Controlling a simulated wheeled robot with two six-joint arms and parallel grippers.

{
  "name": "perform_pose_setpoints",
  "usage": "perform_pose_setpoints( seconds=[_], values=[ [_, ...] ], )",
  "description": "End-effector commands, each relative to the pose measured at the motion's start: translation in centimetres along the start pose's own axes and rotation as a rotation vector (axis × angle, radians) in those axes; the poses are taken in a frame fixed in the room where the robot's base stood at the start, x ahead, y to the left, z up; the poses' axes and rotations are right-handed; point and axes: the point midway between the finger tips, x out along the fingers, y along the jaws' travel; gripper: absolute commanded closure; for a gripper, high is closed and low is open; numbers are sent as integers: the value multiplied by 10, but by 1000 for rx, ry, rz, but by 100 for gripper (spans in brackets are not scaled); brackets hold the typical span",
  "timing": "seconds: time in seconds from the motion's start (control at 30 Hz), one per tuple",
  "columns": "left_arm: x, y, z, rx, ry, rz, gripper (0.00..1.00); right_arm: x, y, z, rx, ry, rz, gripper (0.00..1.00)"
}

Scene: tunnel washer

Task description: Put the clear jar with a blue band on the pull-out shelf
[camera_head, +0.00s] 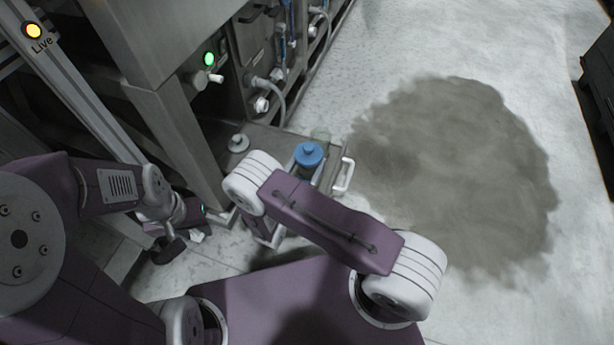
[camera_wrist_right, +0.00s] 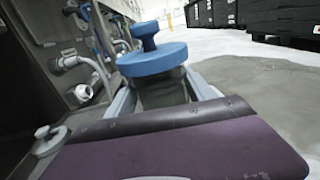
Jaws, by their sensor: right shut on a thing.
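A jar with a wide blue knobbed top (camera_head: 309,154) is between the fingers of my right gripper (camera_head: 308,170), over the pull-out shelf (camera_head: 268,138). In the right wrist view, the blue top (camera_wrist_right: 152,58) sits upright above a grey, see-through-looking body (camera_wrist_right: 165,90), with a finger of my right gripper (camera_wrist_right: 163,98) on either side. The arm hides the jar's base, so I cannot tell whether it touches the shelf. A faint clear shape (camera_head: 321,134) shows just behind the blue top. My left gripper (camera_head: 178,240) is low at the left, away from the jar; its opening is unclear.
A grey knobbed lid or jar (camera_head: 238,143) stands on the shelf's left part; it also shows in the wrist view (camera_wrist_right: 48,138). A white handle (camera_head: 345,176) is on the shelf's right edge. Machine panels with valves and hoses (camera_head: 262,88) rise behind. A dark wet patch (camera_head: 455,175) covers floor at right.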

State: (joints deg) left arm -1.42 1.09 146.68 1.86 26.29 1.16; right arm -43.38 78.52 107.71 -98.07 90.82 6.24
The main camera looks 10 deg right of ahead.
Motion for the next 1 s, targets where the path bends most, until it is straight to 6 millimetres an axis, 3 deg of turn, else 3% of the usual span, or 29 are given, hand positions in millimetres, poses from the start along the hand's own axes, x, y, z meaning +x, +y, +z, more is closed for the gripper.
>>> perform_pose_setpoints(
  seconds=[0.2,0.43,0.8,0.83,0.9,1.0],
  values=[
    [5,0,0,0,0,0,64,0,6,-4,0,-2,0,100],
    [39,-1,4,0,0,0,64,0,5,-45,-1,-1,0,100],
    [38,-1,4,0,0,0,64,0,5,-46,0,-1,0,100],
    [37,-1,4,0,0,0,64,0,5,-45,0,0,0,32],
    [37,-1,4,0,0,0,64,0,5,-45,0,0,0,16],
    [37,-1,4,0,0,0,64,0,5,-45,0,0,0,16]
  ],
)
